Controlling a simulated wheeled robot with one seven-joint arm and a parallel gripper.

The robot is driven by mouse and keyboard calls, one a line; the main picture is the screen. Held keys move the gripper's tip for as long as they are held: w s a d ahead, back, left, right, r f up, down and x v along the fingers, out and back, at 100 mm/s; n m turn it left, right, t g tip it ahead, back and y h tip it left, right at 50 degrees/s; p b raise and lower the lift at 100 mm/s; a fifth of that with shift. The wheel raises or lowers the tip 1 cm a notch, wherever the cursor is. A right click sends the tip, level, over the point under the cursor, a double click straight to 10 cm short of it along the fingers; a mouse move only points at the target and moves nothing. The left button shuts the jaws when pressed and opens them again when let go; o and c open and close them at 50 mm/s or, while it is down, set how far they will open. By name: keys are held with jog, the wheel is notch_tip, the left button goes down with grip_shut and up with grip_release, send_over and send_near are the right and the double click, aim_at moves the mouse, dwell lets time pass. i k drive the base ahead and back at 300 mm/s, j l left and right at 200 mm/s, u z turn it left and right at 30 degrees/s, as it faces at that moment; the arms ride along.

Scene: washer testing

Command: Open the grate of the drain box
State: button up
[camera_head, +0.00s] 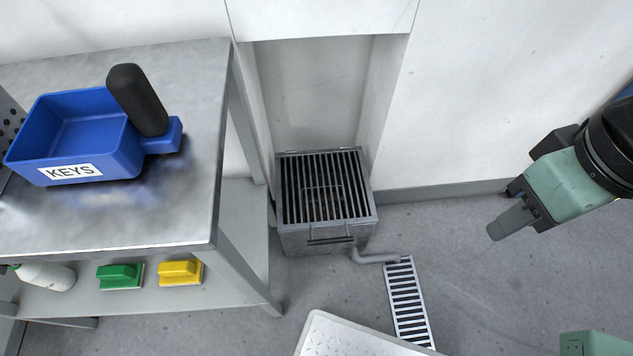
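The drain box (312,238) is a grey metal box on the floor in a wall recess, in the middle of the head view. Its slatted grate (350,190) lies flat over the top and looks closed. A thin handle lies on the grate's middle, and a dark handle (331,240) is on the box's front face. My gripper (508,222) is at the right, well apart from the box and pointing down to the left. Its fingers show almost edge-on, so I cannot tell whether it is open or shut. I see nothing held in it.
A metal table (130,225) stands left of the box, bearing a blue KEYS tray (95,165) with a black object (137,100). Its lower shelf holds green (120,276) and yellow (180,272) brushes. A floor drain (408,305) lies in front.

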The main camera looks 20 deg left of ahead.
aim_at(310, 226)
jog(key=j+u, duration=0.15)
jog(key=u, duration=0.3)
jog(key=i+j+u, duration=0.1)
jog(key=u, duration=0.3)
jog(key=i, duration=0.05)
